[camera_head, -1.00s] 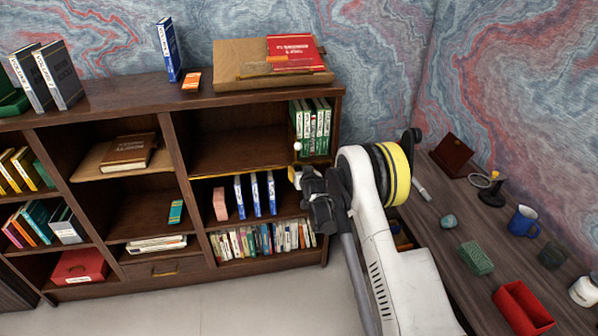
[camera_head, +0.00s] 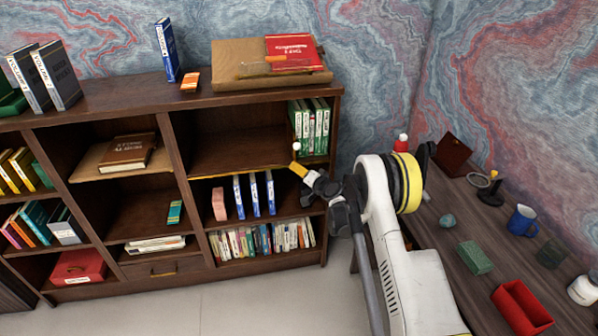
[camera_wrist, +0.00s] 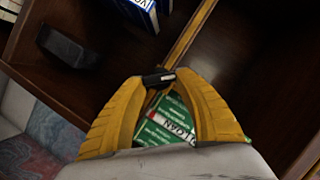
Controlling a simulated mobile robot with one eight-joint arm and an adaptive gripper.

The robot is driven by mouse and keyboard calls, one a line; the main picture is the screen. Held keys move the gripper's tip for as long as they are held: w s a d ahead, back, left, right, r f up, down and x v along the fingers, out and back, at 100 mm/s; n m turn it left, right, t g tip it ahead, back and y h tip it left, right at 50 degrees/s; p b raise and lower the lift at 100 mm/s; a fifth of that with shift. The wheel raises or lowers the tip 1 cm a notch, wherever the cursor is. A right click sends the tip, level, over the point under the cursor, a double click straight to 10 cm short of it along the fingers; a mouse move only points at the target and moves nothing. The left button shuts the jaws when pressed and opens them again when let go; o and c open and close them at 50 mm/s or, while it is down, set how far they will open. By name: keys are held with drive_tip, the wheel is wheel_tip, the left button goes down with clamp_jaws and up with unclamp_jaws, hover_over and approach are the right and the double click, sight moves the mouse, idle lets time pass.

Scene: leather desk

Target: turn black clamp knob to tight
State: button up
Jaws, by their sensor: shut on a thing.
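My gripper (camera_head: 293,165) reaches the right end of the brass-coloured strip on the bookcase shelf, just below a small white ball (camera_head: 296,146). In the wrist view my gripper's yellow fingers (camera_wrist: 158,82) are closed on a small black piece with a pale mark, which looks like the black clamp knob (camera_wrist: 158,77). The fingers cover much of it, so its full shape and turn angle are hard to read. In the head view the knob cannot be made out behind the fingertips.
Green-spined books (camera_head: 309,127) stand right by the gripper; a green book (camera_wrist: 165,125) shows below the fingers. A dark block (camera_wrist: 68,45) lies at upper left in the wrist view. The brass strip (camera_head: 240,172) edges the shelf. The desk (camera_head: 470,245) at right holds several small things.

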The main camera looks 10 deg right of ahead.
drive_tip(key=m, duration=0.1)
drive_tip(key=m+t+y, duration=0.1)
drive_tip(key=m, duration=0.1)
drive_tip(key=shift+d+f+y, duration=0.15)
drive_tip(key=shift+y, duration=0.15)
drive_tip(key=shift+f+m+t+y, duration=0.1)
drive_tip(key=shift+m+t+y, duration=0.35)
drive_tip(key=shift+m, duration=1.45)
drive_tip(key=o, duration=1.2)
drive_tip(key=v, duration=1.2)
drive_tip(key=shift+f, duration=0.15)
